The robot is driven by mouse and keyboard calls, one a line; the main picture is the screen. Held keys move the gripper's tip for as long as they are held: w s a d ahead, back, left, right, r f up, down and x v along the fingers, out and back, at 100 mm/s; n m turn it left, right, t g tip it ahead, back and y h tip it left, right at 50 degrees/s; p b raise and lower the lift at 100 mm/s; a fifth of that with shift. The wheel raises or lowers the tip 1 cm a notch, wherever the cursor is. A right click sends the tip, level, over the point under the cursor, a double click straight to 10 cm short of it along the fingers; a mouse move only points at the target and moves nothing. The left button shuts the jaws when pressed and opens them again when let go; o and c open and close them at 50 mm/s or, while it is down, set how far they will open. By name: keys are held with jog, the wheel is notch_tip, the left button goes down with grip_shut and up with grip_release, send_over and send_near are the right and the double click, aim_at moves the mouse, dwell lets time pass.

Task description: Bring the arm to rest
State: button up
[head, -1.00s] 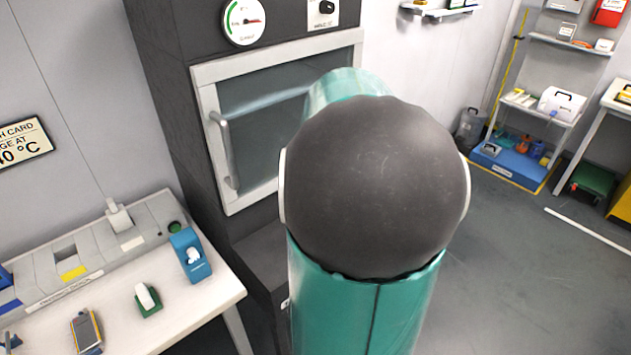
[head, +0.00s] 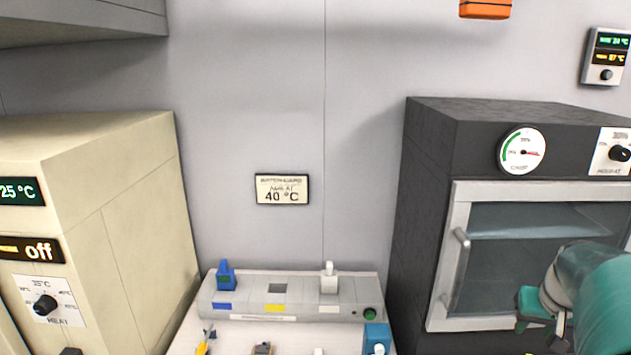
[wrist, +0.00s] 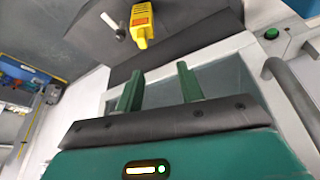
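My teal arm (head: 598,295) shows at the lower right of the head view, in front of the dark cabinet (head: 425,200). My gripper is seen clearly in the wrist view (wrist: 160,84). Its two green fingers stand well apart with nothing held between them. A dark glass panel with a light frame lies beyond the fingertips. In the head view, part of the arm's end overlaps the lower part of the cabinet's door (head: 465,310). Whether the arm touches the door cannot be told.
A cream cabinet (head: 100,200) reading 25 °C and off stands left. A grey dock (head: 250,300) on the bench holds a blue block (head: 225,275) and a white block (head: 329,278). A 40 °C sign (head: 282,189) hangs above.

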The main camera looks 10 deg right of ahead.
jog(key=a+r+n, duration=0.2)
jog(key=a, duration=1.2)
jog(key=s+a+r+n+t+y, duration=0.1)
jog(key=a+n, duration=0.2)
jog(key=a, duration=1.2)
jog(key=shift+s+r, duration=0.2)
jog(key=shift+r, duration=0.15)
jog(key=shift+o, duration=0.4)
jog(key=s+a+f+n+t+y, duration=0.1)
jog(key=s+a, duration=0.3)
jog(key=a, duration=0.2)
jog(key=shift+a+y, duration=0.2)
jog(key=shift+y, duration=0.1)
jog(key=shift+f, duration=0.1)
